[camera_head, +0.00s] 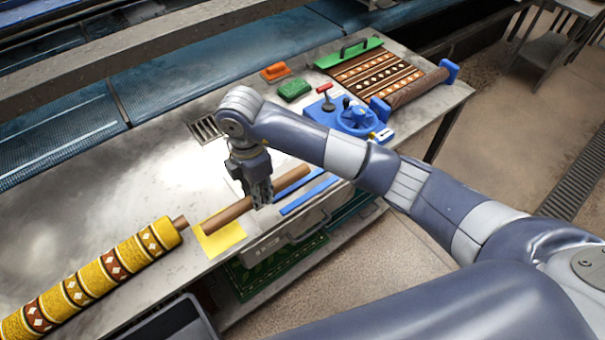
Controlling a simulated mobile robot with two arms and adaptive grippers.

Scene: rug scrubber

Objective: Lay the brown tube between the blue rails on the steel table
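The brown tube (229,214) is a plain bare cylinder slanting across the front part of the steel table (85,205). Its left end is over a yellow sheet (222,241), and its right end is by the blue rails (304,197). The rails are two thin parallel strips near the table's front edge, and the tube shows on their far side. My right gripper (260,197) points down at the tube's middle, with its fingers covering a short part of it. I cannot tell whether they are closed on it, or whether the tube touches the table. My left gripper is not in view.
A rolled yellow and brown rug (100,272) lies at the left front. A blue device (354,118), a patterned brown rug (375,77), a green block (295,90) and an orange block (275,72) are farther back. The table's left middle is clear.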

